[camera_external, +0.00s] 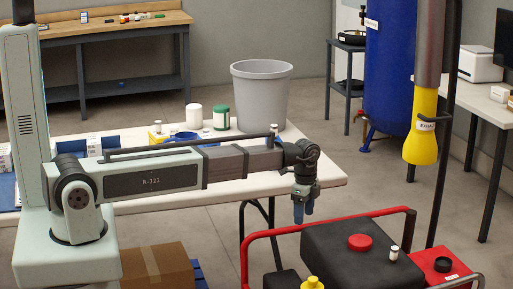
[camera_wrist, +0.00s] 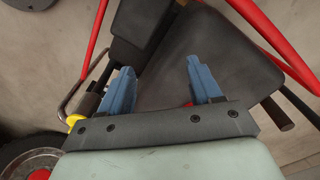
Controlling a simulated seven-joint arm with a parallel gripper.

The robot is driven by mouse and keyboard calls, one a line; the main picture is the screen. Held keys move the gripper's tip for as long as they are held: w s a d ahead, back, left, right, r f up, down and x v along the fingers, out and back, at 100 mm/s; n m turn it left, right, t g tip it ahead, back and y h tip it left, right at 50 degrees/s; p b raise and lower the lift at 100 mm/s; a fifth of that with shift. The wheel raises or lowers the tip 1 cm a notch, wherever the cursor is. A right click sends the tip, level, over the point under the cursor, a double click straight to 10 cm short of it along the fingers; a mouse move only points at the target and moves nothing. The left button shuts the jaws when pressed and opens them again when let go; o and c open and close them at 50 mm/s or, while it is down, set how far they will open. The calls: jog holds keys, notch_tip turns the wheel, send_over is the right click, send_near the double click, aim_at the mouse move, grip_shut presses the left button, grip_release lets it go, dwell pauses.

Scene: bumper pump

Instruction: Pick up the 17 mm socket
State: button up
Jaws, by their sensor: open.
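My gripper (camera_external: 302,210) is open and empty, with its blue fingers pointing down above the left part of the pump's black tank (camera_external: 350,262). In the wrist view my gripper (camera_wrist: 158,68) shows its two fingers spread apart, with nothing between them but the dark tank below. A small whitish cylinder (camera_external: 394,252) stands on the tank, right of the red cap (camera_external: 360,242). Similar small cylinders (camera_external: 274,129) (camera_external: 158,127) show at the white table. Their size marks are too small to read, so I cannot tell which is the 17 mm socket. None shows clearly in the wrist view.
A red tube frame (camera_external: 330,224) rises around the tank near my gripper. A yellow cap (camera_external: 312,283) is in front. The white table (camera_external: 335,176) holds a white jar (camera_external: 194,117) and green jar (camera_external: 221,118). A yellow nozzle (camera_external: 421,135) hangs at right.

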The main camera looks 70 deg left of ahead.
jog(key=w+a+r+m, duration=0.5)
jog(key=a+r, duration=0.4)
jog(key=a, duration=0.3)
jog(key=w+a+r+m, duration=0.45)
jog(key=a+r, duration=0.45)
jog(key=a, duration=0.3)
notch_tip(320, 180, down, 14)
jog(key=shift+d+f, duration=0.1)
jog(key=shift+d, duration=0.05)
jog(key=shift+s, duration=0.1)
grip_shut()
